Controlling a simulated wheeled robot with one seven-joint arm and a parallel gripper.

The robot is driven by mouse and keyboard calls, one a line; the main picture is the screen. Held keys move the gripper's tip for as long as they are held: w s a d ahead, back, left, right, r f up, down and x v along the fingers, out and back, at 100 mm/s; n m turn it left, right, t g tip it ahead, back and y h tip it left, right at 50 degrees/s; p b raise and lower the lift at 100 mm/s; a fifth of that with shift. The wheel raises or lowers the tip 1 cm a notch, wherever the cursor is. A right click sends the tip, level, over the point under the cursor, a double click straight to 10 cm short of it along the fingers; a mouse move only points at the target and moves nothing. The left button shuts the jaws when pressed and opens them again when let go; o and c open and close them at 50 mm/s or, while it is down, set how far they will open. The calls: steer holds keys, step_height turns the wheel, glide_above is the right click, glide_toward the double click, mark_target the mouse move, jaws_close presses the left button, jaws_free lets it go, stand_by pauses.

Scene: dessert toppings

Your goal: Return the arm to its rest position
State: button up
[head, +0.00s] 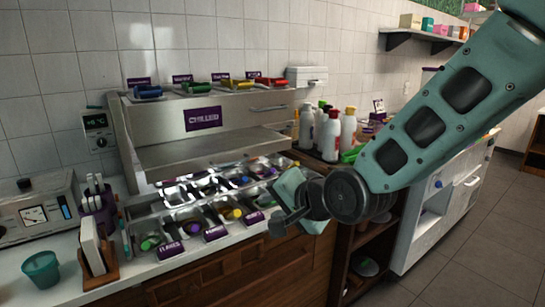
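My teal arm (440,125) reaches in from the upper right and slopes down to the middle of the picture. Its dark round wrist joint (347,196) is at the lower end. My gripper (284,222) is dark grey and hangs just left of the wrist, in front of the right end of the topping trays. Its fingers are small and seen at an angle, so their opening does not show clearly. I see nothing held in it.
The steel topping station (205,125) with trays stands on the counter left of my gripper. Several bottles (331,135) stand behind the wrist. A teal cup (41,269) is at front left. The grey floor (465,230) at right is clear.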

steer(key=s+d+f+n+g+h, duration=0.1)
steer(key=s+d+n+g+h, duration=0.1)
steer(key=s, duration=0.6)
steer(key=s+d+f+n+g+h, duration=0.2)
steer(key=s+d+n+g, duration=0.2)
steer(key=s+d+n, duration=0.3)
steer(key=s+d+f+n+g+h, duration=0.1)
steer(key=s+d+n, duration=0.3)
steer(key=s, duration=0.7)
steer(key=shift+s+d+f+g+h, duration=0.25)
steer(key=shift+d+f+g+h, duration=0.2)
steer(key=shift+g+h, duration=0.45)
steer(key=shift+n, duration=0.3)
